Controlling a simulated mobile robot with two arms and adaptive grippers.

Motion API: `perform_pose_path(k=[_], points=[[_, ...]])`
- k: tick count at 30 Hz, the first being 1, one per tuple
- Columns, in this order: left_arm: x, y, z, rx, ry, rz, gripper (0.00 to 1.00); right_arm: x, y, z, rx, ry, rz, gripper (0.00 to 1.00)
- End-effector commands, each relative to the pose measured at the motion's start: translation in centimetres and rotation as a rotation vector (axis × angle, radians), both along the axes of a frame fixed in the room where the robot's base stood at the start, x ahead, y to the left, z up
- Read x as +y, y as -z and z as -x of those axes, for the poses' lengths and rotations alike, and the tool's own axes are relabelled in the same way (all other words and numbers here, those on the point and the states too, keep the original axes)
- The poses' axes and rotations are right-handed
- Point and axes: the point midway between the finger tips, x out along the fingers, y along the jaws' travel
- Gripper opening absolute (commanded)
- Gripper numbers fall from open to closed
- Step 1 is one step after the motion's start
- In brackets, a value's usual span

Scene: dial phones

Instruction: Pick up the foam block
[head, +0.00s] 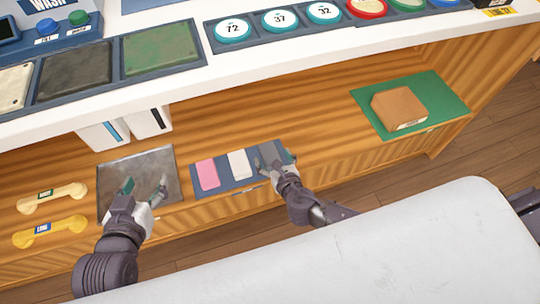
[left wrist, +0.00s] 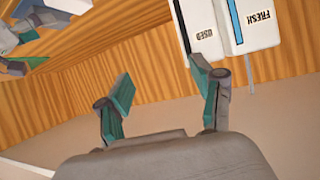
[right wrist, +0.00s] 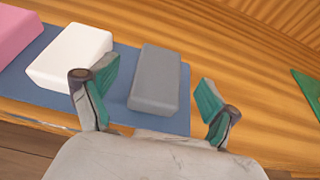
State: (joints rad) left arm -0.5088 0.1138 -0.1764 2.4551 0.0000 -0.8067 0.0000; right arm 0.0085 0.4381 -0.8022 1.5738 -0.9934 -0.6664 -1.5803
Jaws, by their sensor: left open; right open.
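Three blocks lie in a row on a blue mat (head: 222,184) on the wooden shelf: a pink block (head: 208,175), a white block (head: 239,164) and a grey block (right wrist: 157,80). I cannot tell for certain which of them is the foam block. My right gripper (head: 279,166) is open and empty over the mat's right end. In the right wrist view the grey block lies ahead, between the spread fingers, and the white block (right wrist: 72,55) is by the left finger. My left gripper (head: 146,187) is open and empty above a dark grey tray (head: 120,168).
A brown block (head: 398,107) sits on a green mat (head: 445,97) at the right. Two handsets, one cream (head: 52,198) and one yellow (head: 50,231), lie at the left. White boxes marked USED and FRESH (left wrist: 250,25) stand behind the tray. A white counter (head: 270,60) overhangs the shelf.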

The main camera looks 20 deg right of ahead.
Motion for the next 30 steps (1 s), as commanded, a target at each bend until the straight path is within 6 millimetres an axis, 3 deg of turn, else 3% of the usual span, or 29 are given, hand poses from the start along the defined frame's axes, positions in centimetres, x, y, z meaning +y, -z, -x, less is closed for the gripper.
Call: perform_pose_path(k=[6,12,21,30], points=[[-1.1,-3.8,-2.0,-0.252,0.016,0.061,0.67,0.0,1.3,-2.0,-0.002,0.0,-0.002,0.88],[-1.7,-6.6,-2.5,-0.403,0.026,0.099,0.67,0.1,1.8,-3.4,-0.001,0.0,-0.001,0.88],[-1.8,-7.2,-2.6,-0.43,0.028,0.106,0.67,0.1,1.8,-3.6,0.0,-0.001,-0.001,0.88],[-1.8,-7.2,-2.6,-0.429,0.028,0.105,0.67,0.1,1.8,-3.6,0.0,-0.001,-0.001,0.39]])
